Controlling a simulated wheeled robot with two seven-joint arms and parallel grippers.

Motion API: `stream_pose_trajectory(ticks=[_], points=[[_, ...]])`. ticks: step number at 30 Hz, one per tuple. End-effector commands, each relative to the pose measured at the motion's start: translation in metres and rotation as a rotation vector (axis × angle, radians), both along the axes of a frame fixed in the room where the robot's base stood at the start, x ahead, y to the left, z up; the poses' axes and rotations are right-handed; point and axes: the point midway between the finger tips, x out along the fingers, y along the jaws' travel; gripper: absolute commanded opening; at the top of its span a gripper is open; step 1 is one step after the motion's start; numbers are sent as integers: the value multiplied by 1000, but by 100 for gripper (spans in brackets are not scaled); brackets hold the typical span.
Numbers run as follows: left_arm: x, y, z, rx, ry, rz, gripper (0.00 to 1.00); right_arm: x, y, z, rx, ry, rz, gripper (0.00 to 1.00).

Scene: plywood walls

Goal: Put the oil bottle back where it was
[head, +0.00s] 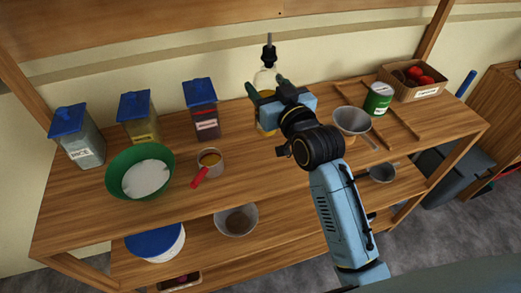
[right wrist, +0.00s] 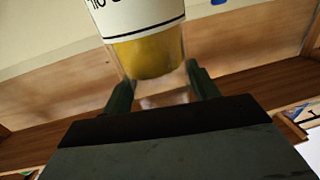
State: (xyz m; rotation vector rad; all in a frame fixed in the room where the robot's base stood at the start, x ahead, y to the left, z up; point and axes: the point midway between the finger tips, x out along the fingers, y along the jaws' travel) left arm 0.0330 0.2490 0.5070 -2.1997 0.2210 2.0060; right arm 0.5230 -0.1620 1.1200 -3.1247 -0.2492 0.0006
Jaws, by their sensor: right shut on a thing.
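The oil bottle (head: 266,78) is clear with a dark pourer top and yellow oil low inside. It stands upright at the back of the wooden shelf's top, partly hidden behind my right gripper (head: 267,92). In the right wrist view the bottle (right wrist: 152,55) shows its white label and yellow oil between the two dark fingers of my right gripper (right wrist: 160,88), which is shut on it. I cannot tell whether its base touches the shelf top. My left gripper is not in view.
Left of the bottle stand several blue-lidded containers (head: 200,110), a green bowl (head: 113,181) of white contents and a red-handled cup (head: 210,163). On the right are a funnel (head: 352,122), a green can (head: 378,99), wooden sticks and a box (head: 402,91) of red items. The shelf top's (head: 265,170) front middle is clear.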

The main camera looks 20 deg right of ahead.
Motion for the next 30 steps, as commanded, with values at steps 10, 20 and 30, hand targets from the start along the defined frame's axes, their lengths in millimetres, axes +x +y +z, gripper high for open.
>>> stream_pose_trajectory(ticks=[10,20,30], points=[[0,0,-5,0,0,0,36,14,8,-19,-9,-1,33,16],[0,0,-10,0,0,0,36,14,7,-56,-9,-3,32,16],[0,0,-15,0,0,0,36,14,8,-83,-6,-7,32,16]])
